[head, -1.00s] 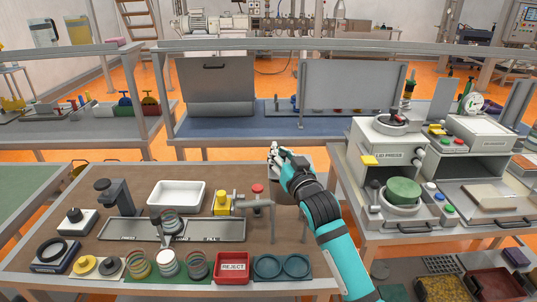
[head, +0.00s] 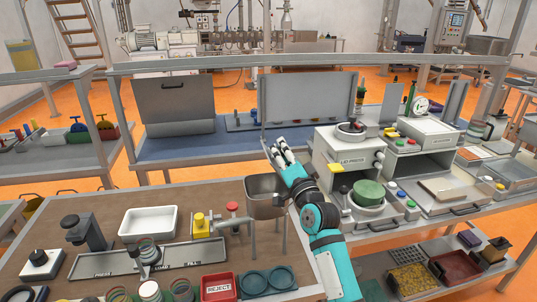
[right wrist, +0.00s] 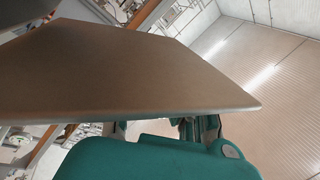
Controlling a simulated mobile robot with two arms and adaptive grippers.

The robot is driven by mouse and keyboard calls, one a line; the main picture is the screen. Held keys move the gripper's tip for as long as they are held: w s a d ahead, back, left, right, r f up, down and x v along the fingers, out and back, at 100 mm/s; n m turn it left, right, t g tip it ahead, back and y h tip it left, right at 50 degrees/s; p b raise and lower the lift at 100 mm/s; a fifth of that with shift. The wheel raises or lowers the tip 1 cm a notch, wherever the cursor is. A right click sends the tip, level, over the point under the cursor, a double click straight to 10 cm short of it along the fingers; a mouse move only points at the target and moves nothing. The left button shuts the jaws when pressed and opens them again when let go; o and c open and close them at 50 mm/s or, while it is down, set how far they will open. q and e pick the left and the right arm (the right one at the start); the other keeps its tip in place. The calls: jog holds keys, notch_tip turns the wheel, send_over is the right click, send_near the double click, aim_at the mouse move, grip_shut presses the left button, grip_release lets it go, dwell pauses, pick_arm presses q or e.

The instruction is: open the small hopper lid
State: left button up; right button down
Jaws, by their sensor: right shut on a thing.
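The small hopper (head: 264,206) is a grey metal cup on thin legs at the right end of the brown table in the head view. Its top rim and part of its inside show. My right gripper (head: 279,152) is just above and behind the hopper's rim, with its fingers shut. In the right wrist view, a large flat brownish panel (right wrist: 130,70), seemingly the lid, lies close against my right fingers (right wrist: 160,130). The exact grip is hidden. I cannot make out the lid in the head view. My left gripper is not in view.
The lid press (head: 350,160) stands on the bench to the right. A white tray (head: 149,223) and a red reject bin (head: 219,286) are on the table.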

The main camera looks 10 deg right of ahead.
jog(key=d+f+m+h, duration=0.2)
jog(key=d+m+h, duration=0.2)
jog(key=m, duration=0.5)
jog(key=shift+d+m+t+p, duration=0.3)
jog(key=shift+d+m+t, duration=0.1)
jog(key=shift+d, duration=0.95)
jog(key=shift+f, duration=0.15)
jog(key=c, duration=1.8)
grip_release()
jog(key=o, duration=0.4)
jog(key=shift+s+d+r, duration=0.15)
jog(key=shift+s+r, duration=0.15)
jog(key=shift+s, duration=0.2)
jog(key=o, duration=0.3)
jog(key=shift+s+r, duration=0.1)
jog(key=shift+r, duration=0.1)
jog(key=v, duration=1.1)
jog(key=shift+s+a+f, duration=0.25)
jog(key=shift+s, duration=0.05)
